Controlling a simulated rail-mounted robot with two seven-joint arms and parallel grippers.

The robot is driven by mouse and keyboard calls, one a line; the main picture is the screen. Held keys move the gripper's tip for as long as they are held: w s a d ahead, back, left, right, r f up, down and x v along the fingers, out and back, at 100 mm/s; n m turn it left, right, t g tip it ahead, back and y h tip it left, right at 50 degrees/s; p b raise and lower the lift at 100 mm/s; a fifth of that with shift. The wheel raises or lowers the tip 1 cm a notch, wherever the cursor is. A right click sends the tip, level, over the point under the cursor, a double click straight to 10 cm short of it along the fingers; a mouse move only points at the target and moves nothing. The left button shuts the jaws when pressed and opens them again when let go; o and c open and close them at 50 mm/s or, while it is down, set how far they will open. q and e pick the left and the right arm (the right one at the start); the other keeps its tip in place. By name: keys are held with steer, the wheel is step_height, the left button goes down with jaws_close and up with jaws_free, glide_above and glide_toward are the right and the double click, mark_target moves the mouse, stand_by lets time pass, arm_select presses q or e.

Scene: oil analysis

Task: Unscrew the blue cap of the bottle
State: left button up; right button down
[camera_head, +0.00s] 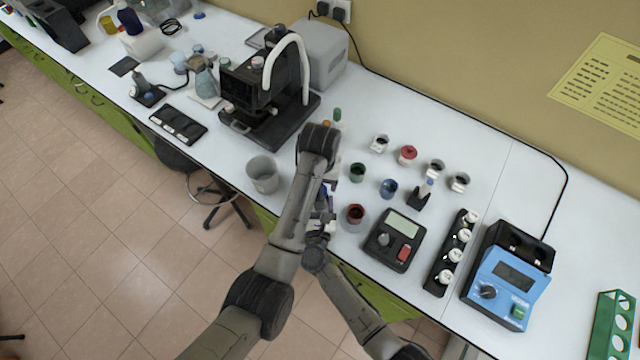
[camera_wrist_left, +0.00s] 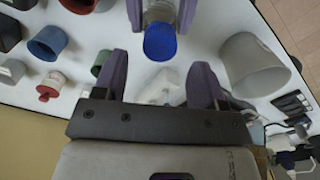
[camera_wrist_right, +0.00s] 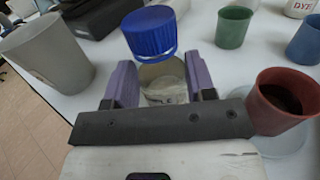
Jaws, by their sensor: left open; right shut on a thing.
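The bottle (camera_wrist_right: 163,88) is clear with a pale label. Its ribbed blue cap (camera_wrist_right: 150,32) is at its top, and I cannot tell whether it is loosened. My right gripper (camera_wrist_right: 158,82) is shut on the bottle, with its purple fingers on either side below the cap. In the left wrist view the blue cap (camera_wrist_left: 160,43) is just beyond the fingertips of my left gripper (camera_wrist_left: 160,72). The left gripper is open and empty, with its fingers apart. In the head view my arms hide most of the bottle and the cap.
A grey beaker (camera_head: 263,175) stands left of the arms. A red cup (camera_head: 355,214) is close on the right gripper's right side.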

arm_select(q)
steer(key=shift+w+r, duration=0.1)
steer(key=shift+r, duration=0.3)
steer(key=shift+c, duration=0.5)
steer(key=w+a+r+m+t+y, duration=0.25)
steer(key=w+a+r, duration=0.2)
steer(key=r, duration=0.45)
steer(key=w+a+r+m+t+y, duration=0.1)
steer(key=w+a+r+t+y, duration=0.15)
steer(key=w+r, duration=0.5)
steer(key=s+d+f+m+g+h, duration=0.1)
steer(key=s+d+f+m, duration=0.1)
steer(key=s+f+m, duration=0.2)
steer(key=s+d+f+m+g+h, duration=0.2)
steer(key=s+f+m, duration=0.2)
steer(key=m, duration=0.4)
steer(key=s+d+f+m+g+h, duration=0.1)
steer(key=s+d+f+m+g, duration=0.1)
steer(key=s+f+m, duration=0.2)
steer(key=shift+d+f+m, duration=0.1)
steer(key=shift+f+m, duration=0.25)
steer(key=shift+m, duration=0.4)
steer(key=shift+f+m, duration=0.35)
steer(key=shift+m, duration=0.35)
steer(key=shift+s+d+m+h, duration=0.25)
steer(key=shift+m+h, duration=0.15)
steer(key=shift+m, duration=0.3)
steer(key=m, duration=0.3)
steer(key=shift+w+d, duration=0.15)
steer(key=shift+f, duration=4)
